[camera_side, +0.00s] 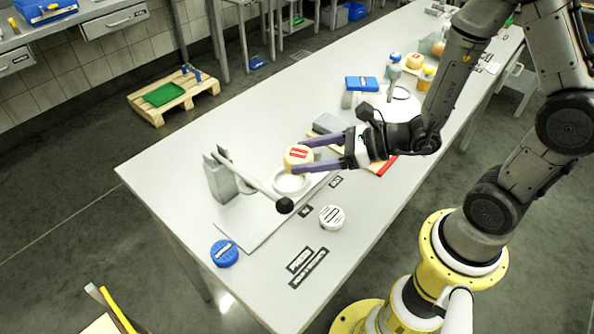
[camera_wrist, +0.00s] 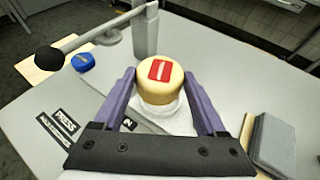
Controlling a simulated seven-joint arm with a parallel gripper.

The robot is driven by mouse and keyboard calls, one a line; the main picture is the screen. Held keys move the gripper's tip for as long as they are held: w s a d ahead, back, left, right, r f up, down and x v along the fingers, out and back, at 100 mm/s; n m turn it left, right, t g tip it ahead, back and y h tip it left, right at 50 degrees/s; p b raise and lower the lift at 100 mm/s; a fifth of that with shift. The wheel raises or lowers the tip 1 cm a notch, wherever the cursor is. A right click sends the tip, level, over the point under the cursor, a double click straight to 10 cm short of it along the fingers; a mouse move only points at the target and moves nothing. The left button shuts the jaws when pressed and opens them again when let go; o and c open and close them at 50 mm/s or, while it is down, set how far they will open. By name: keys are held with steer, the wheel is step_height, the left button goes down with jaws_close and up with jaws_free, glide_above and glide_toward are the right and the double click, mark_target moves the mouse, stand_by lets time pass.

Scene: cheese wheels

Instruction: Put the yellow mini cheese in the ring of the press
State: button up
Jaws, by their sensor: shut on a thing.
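The yellow mini cheese (camera_side: 297,158) has a red label with a white bar on top. My gripper (camera_side: 300,158) is shut on it, with a purple finger on each side. The wrist view shows the cheese (camera_wrist: 160,80) upright between the fingers (camera_wrist: 160,88). The press (camera_side: 222,178) has a grey post and a long lever with a black knob (camera_side: 284,205). Its pale ring (camera_side: 290,184) lies on the base plate just below the cheese, which partly covers it. I cannot tell how large the gap between cheese and ring is.
A white mini cheese (camera_side: 331,217) and a blue one (camera_side: 224,253) stand near the press. The lever crosses left of the ring.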

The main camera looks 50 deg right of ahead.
mark_target(297, 184)
steer(key=w+f, duration=0.2)
steer(key=shift+w+a+f, duration=0.1)
steer(key=shift+a+f, duration=0.2)
steer(key=shift+f, duration=0.05)
steer(key=shift+w+f, duration=0.15)
steer(key=shift+f, duration=1.55)
steer(key=shift+f, duration=0.2)
steer(key=o, duration=1.4)
steer(key=shift+r, duration=0.1)
